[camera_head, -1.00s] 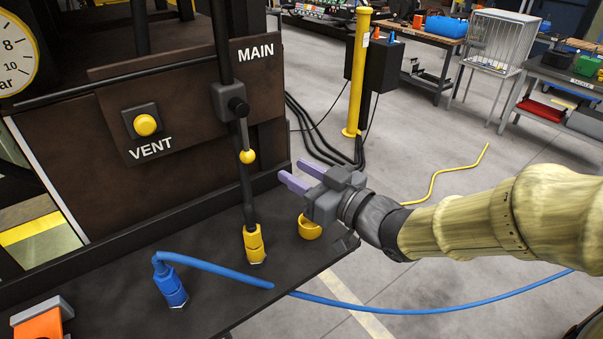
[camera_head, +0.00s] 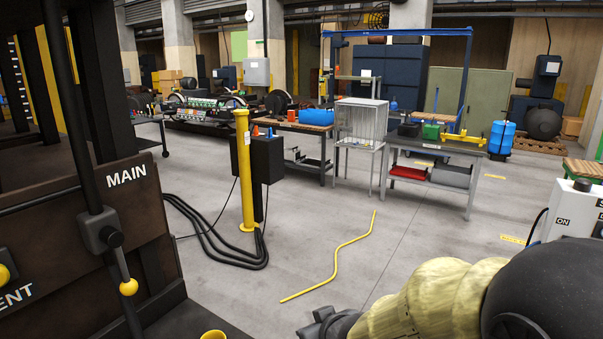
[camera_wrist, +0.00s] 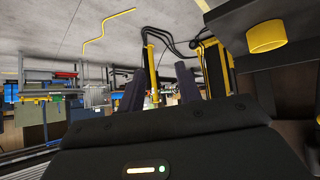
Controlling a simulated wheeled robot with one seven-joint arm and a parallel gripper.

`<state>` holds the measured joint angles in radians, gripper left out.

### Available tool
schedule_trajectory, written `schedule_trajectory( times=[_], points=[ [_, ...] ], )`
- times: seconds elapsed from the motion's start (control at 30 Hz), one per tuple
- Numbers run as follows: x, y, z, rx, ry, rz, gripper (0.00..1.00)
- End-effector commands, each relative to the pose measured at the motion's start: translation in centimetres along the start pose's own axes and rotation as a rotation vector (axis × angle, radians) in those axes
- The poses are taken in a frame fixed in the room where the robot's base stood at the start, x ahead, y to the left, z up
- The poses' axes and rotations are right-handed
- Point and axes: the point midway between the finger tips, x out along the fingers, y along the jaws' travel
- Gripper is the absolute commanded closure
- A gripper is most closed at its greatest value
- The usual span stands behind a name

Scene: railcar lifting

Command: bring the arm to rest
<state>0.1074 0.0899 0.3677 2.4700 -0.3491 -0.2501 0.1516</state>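My arm (camera_head: 420,305) comes in from the lower right of the head view, folded low and close to the camera. The dark body of my gripper shows only at the bottom edge there, and its fingers are out of that frame. In the wrist view, my gripper (camera_wrist: 160,80) has its two dark purple fingers standing apart with nothing between them. A yellow round cup (camera_wrist: 267,37) on a dark surface shows at the upper right of the wrist view, clear of the fingers. Its rim also shows at the bottom of the head view (camera_head: 213,335).
A dark panel marked MAIN (camera_head: 126,176) with a lever (camera_head: 112,238) stands at the left. A yellow post (camera_head: 244,170) with black cables is beyond it. A grey control box (camera_head: 575,212) is at the right.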

Motion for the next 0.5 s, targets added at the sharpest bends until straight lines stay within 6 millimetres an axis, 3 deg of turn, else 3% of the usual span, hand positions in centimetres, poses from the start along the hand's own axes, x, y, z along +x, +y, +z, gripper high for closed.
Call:
schedule_trajectory(
  times=[0.13,0.3,0.4,0.5],
  points=[
    [-2.5,4.4,6.4,0.147,-0.248,0.132,0.66],
    [-6.2,6.1,12.6,0.330,-0.493,0.190,0.66],
    [-7.6,6.0,14.4,0.396,-0.572,0.191,0.66],
    [-8.1,5.9,15.1,0.419,-0.601,0.188,0.66]
  ],
)
